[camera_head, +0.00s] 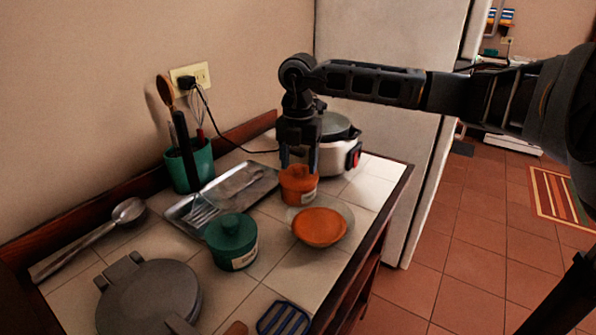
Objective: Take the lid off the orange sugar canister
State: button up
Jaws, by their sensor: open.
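The orange sugar canister (298,190) stands on the tiled counter, with a pale label low on its side. Its orange top shows between my fingers; the lid's knob is partly hidden behind them. My gripper (299,163) points down directly over the canister, open, with one finger on either side of the top. I cannot tell whether the fingers touch the lid.
A white cooker (334,155) stands close behind. A green utensil holder (189,168) stands by the wall.

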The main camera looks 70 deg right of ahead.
jog(key=shift+f, duration=0.35)
jog(key=shift+c, duration=0.3)
jog(key=c, duration=1.1)
